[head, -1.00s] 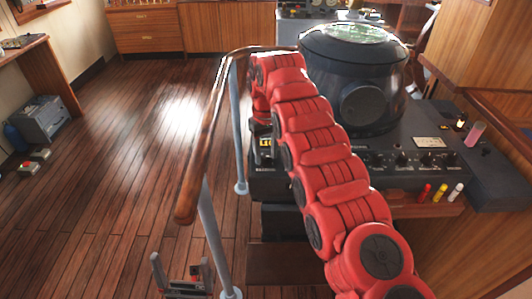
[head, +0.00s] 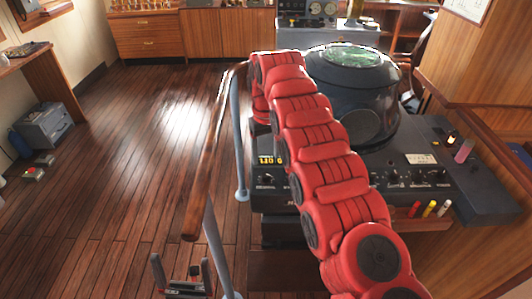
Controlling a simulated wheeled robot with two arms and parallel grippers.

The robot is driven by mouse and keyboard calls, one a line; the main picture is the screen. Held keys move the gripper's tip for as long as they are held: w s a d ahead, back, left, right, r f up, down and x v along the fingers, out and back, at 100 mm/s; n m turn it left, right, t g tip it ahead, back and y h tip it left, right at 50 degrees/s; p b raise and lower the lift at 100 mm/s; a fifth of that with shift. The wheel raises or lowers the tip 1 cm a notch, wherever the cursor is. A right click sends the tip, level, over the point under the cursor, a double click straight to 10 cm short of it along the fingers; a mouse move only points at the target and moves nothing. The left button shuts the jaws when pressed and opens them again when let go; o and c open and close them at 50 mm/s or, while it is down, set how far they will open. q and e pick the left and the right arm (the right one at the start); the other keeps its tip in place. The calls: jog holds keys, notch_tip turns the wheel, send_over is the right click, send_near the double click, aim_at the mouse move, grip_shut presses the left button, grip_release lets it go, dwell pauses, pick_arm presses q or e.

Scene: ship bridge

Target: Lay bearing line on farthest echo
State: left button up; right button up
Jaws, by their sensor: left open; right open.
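The radar unit (head: 385,90) is a dark round housing on a black console, with a greenish round screen (head: 352,57) on top, seen at a slant. Single echoes and a bearing line cannot be made out. The console front has several knobs (head: 392,178) and a yellow digital readout (head: 271,160), partly covered by my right arm. My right arm, red and segmented, crosses in front of the console, its far end left of the housing; its gripper is hidden. My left gripper (head: 182,275) is open and empty, low at the left, apart from the console.
A wooden handrail (head: 212,150) on grey posts stands left of the console. Red, yellow and white markers (head: 430,208) and a pink cylinder (head: 464,150) are at the right. A grey box (head: 45,125) stands on the floor far left. The wooden floor between is clear.

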notch_tip(320, 180, up, 10)
jog(key=p, duration=0.8)
jog(key=shift+f, duration=0.15)
